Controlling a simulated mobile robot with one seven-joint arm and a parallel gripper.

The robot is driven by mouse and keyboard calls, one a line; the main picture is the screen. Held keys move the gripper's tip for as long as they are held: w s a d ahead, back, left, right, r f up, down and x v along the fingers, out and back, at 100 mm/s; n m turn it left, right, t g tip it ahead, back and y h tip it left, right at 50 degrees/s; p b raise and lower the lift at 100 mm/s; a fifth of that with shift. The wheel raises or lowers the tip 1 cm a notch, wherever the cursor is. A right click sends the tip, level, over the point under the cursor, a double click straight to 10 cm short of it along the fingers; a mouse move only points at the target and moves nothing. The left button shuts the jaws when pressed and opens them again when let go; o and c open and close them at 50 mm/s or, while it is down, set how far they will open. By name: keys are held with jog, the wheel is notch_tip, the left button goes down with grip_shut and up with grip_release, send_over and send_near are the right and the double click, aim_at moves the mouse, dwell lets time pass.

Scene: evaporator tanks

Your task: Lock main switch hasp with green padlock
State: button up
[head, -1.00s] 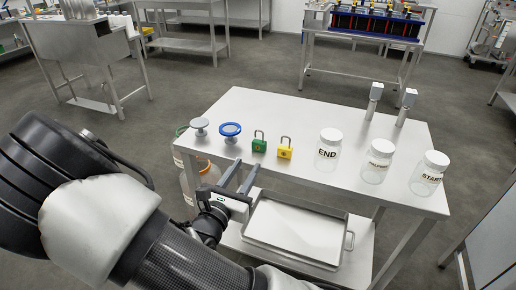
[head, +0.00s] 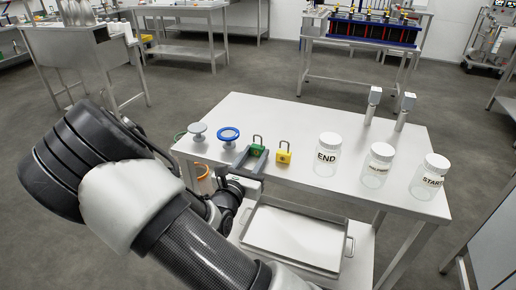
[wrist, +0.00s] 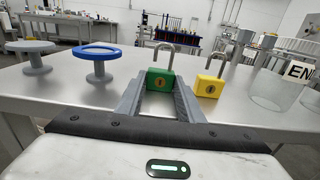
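The green padlock (head: 257,151) stands upright on the table with its shackle up. In the wrist view the green padlock (wrist: 160,80) sits between the ends of my gripper's two fingers. My gripper (head: 253,158) is open, with a finger on each side of the padlock; whether either finger touches it I cannot tell. The yellow padlock (head: 283,157) stands just right of it and also shows in the wrist view (wrist: 209,86), close outside the right finger. No main switch hasp can be made out.
A blue-ringed stand (head: 229,135) and a grey disc stand (head: 198,131) are left of the padlocks. Jars labelled END (head: 326,155) and START (head: 429,178), with another between, stand right. A metal tray (head: 293,238) lies on the lower shelf. The table (head: 310,112) is clear behind the padlocks.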

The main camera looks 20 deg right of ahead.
grip_shut()
jog(key=shift+r+p, duration=2.05)
jog(key=s+a+r+n+t+y, duration=0.1)
jog(key=s+a+r+n+y, duration=0.15)
jog(key=s, duration=0.45)
notch_tip(320, 180, up, 13)
jog(key=m+p, duration=0.1)
jog(key=p, duration=1.9)
jog(key=shift+w+h, duration=0.15)
jog(key=shift+h, duration=0.2)
